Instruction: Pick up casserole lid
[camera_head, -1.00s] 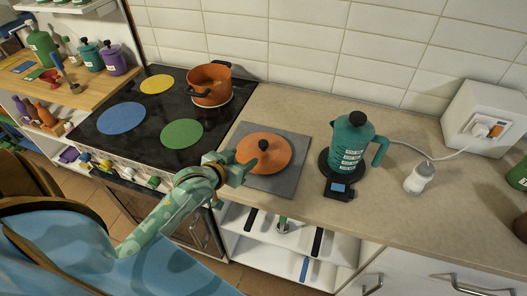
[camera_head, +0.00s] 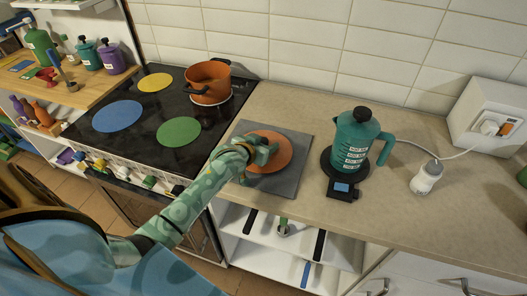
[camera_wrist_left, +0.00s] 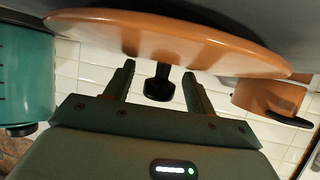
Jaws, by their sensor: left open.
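The orange casserole lid (camera_head: 280,158) lies on a grey square mat (camera_head: 286,186) on the counter. It also shows in the left wrist view (camera_wrist_left: 165,37), with its dark knob (camera_wrist_left: 158,84) between the fingers. My left gripper (camera_head: 264,148) is over the lid and hides the knob in the head view. In the left wrist view my left gripper (camera_wrist_left: 158,82) is open, with one finger on each side of the knob and gaps on both sides. The orange casserole pot (camera_head: 210,85) stands without a lid at the back of the stove. My right gripper is not in view.
A teal kettle (camera_head: 354,143) stands on a dark base right of the mat. A white shaker (camera_head: 426,178) and a white socket box (camera_head: 489,118) are farther right. The black stove (camera_head: 148,128) lies left. The counter's front strip is clear.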

